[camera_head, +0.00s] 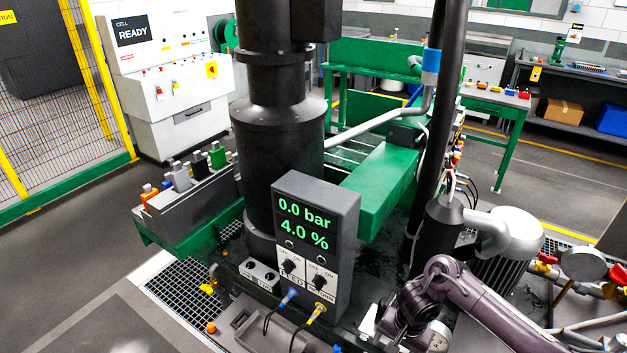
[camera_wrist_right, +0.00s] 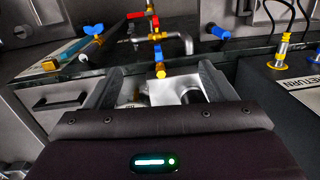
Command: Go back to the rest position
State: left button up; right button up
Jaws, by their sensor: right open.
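My right arm (camera_head: 470,300) reaches in from the lower right in the head view, bent in front of the press beside the control box. In the right wrist view my right gripper (camera_wrist_right: 160,84) has its two fingers spread apart with nothing held between them. Past the fingertips is a small pipe fitting (camera_wrist_right: 157,48) with yellow, blue and red parts; I cannot tell its exact distance. My left arm and gripper are not in view.
The control box (camera_head: 314,235) reads 0.0 bar and 4.0 %, with blue and yellow cable plugs below. A black column (camera_head: 277,150) stands behind it. A motor (camera_head: 512,240) and a gauge (camera_head: 583,264) are at the right. Open floor (camera_head: 60,265) lies left.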

jog(key=s+a+f+n+t+y+b, duration=0.1)
jog(key=s+a+f+n+b, duration=0.15)
jog(key=f, duration=0.75)
jog(key=s+a+f+n+y+b, duration=0.1)
jog(key=s+f+b, duration=0.2)
jog(key=f, duration=0.7)
jog(key=s+a+f+n+t+y+b, duration=0.1)
jog(key=s+a+f+y+b, duration=0.15)
jog(key=f, duration=0.75)
jog(key=s+d+f+n+h+b, duration=0.1)
jog(key=s+d+f, duration=0.2)
jog(key=s+f, duration=0.3)
jog(key=s+d+f+n+h+b, duration=0.2)
jog(key=s+f, duration=0.4)
jog(key=s, duration=0.8)
jog(key=s+d+f+n+g+h+b, duration=0.1)
jog(key=s+d+f, duration=0.3)
jog(key=s, duration=0.6)
notch_tip(320, 180, down, 2)
jog(key=shift+d+n+h+b, duration=0.3)
jog(key=shift+n+h+b, duration=0.15)
jog(key=shift+h+b, duration=0.25)
